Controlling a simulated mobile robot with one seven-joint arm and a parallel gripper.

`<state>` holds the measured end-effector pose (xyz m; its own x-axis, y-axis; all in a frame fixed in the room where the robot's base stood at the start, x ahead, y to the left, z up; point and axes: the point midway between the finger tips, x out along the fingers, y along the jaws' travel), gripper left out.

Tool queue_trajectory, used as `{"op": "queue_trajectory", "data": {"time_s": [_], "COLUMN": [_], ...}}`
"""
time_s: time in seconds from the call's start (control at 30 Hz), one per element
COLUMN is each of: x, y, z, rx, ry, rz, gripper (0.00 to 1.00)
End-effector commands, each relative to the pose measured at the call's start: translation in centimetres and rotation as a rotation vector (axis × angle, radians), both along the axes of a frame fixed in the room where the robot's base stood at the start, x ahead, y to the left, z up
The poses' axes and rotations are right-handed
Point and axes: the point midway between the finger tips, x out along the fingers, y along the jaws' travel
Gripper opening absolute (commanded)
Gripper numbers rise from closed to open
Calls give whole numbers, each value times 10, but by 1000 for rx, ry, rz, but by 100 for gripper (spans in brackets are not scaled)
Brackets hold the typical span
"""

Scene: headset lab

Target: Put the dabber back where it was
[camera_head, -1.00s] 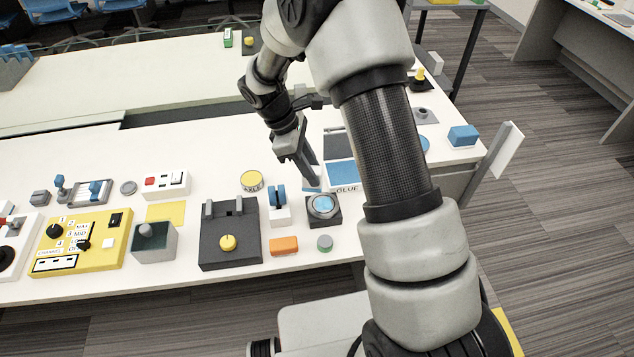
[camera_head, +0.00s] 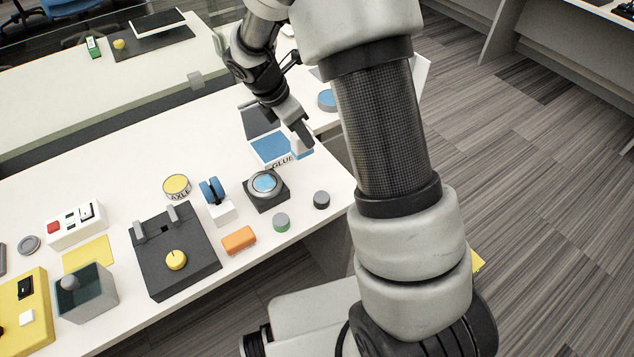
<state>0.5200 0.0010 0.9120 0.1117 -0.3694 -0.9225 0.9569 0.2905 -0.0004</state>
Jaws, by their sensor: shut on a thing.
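My gripper (camera_head: 299,132) is over the right part of the white table, pointing down at the glue pad. It is shut on a small, pale grey piece (camera_head: 302,146), probably the dabber, which is partly hidden by the fingers. The glue pad (camera_head: 268,147) is a blue surface in a white tray marked GLUE, with a dark grey lid standing open behind it. The held piece is at the right end of the pad; I cannot tell whether it touches it.
Clear table lies left of the pad.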

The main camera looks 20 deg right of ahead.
Motion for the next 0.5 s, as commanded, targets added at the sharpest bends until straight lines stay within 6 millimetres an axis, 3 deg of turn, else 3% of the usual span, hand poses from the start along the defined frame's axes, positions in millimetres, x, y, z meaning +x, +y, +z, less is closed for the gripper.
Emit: {"op": "queue_trajectory", "data": {"time_s": [0.3,0.5], "x": [0,0], "y": [-1,-1], "z": [-51,-67], "rx": [-3,-2], "ry": [4,1], "rz": [19,17], "gripper": [8,8]}}
